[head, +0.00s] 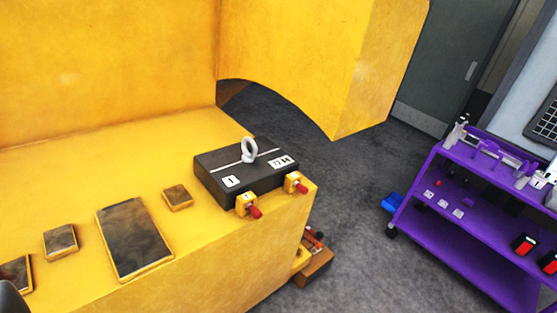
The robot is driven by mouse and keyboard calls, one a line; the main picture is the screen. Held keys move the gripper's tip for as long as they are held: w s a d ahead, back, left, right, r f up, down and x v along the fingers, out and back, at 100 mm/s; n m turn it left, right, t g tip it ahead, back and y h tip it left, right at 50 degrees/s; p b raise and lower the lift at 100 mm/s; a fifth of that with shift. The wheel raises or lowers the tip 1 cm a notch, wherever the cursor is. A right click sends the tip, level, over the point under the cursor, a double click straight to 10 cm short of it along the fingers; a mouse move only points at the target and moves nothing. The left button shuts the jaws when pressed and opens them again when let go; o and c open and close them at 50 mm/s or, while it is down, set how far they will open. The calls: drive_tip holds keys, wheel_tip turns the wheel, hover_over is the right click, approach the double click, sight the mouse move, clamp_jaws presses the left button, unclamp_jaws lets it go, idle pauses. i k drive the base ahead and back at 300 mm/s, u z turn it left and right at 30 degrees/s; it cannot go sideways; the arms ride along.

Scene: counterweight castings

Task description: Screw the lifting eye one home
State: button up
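The pale grey lifting eye (249,150) stands upright on top of the dark rectangular casting (213,163), its ring raised above a thin white line. How deep its thread sits cannot be told from here. The casting rests near the right end of the yellow ledge (215,255). It bears a white label marked 1 (232,181) and another white label (280,161) whose marking is too small to read surely. My gripper is not identifiable in this view. A dark rounded shape (10,300) cuts into the lower left corner, and I cannot tell what it is.
Two yellow blocks with red knobs (246,203) (296,183) sit at the casting's front edge. Several dark plates (135,237) lie on the ledge to the left. A yellow wall (100,70) rises behind. A purple shelf cart (440,190) stands right, across open grey floor (350,220).

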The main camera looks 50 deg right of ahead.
sight(247, 158)
drive_tip(key=z, duration=2.15)
drive_tip(key=i, duration=1.45)
drive_tip(key=u, duration=1.95)
drive_tip(key=i, duration=0.2)
drive_tip(key=u, duration=0.2)
